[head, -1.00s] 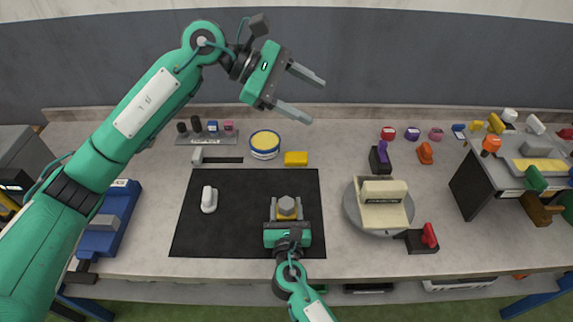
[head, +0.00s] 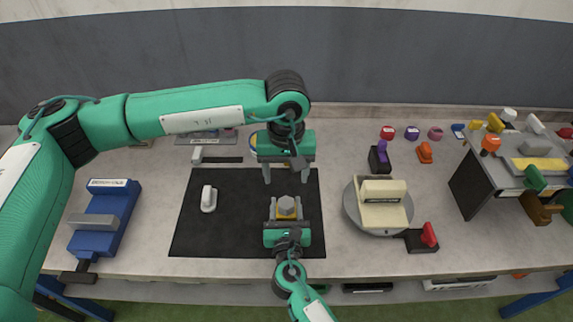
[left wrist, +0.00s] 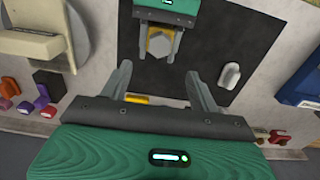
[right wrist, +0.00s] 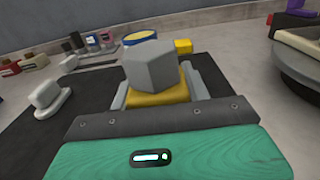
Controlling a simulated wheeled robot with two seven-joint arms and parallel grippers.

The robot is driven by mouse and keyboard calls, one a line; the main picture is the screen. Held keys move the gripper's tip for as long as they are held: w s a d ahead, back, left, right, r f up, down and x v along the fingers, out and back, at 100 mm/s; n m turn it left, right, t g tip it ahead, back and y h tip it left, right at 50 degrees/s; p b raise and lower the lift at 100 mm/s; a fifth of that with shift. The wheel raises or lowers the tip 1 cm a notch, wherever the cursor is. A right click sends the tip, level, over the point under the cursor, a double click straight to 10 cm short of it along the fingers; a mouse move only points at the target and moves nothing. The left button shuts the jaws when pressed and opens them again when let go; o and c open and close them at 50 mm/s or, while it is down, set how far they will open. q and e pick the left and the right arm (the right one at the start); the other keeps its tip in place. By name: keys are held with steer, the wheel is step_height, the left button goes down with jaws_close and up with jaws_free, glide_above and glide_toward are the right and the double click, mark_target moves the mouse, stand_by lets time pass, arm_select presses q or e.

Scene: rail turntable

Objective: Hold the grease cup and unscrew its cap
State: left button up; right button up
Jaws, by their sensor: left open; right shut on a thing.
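The grease cup (right wrist: 157,98) has a yellow body and a grey hexagonal cap (right wrist: 152,65) on top. It is upright over the black mat (head: 200,238). My right gripper (head: 286,214) is shut on the yellow body from the front, with the cap clear above its fingers. My left gripper (head: 286,180) is open and empty behind the cup, over the back of the mat. In the left wrist view, the cap (left wrist: 160,44) shows beyond and between the left fingertips, apart from them. Whether the cup's base touches the mat is hidden.
A white handled piece (head: 209,200) lies on the mat to the left. A yellow block (right wrist: 183,46) and a blue-yellow tin (right wrist: 140,38) stand behind the mat. A turntable with a cream piece (head: 383,195) stands to the right, and a blue vise-like fixture (head: 105,222) at the left.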

mark_target(286, 203)
arm_select(q)
step_height(286, 203, down, 10)
stand_by(0.4)
steer(key=c, duration=1.1)
steer(key=n, duration=0.6)
steer(key=n, duration=0.6)
steer(key=n, duration=0.6)
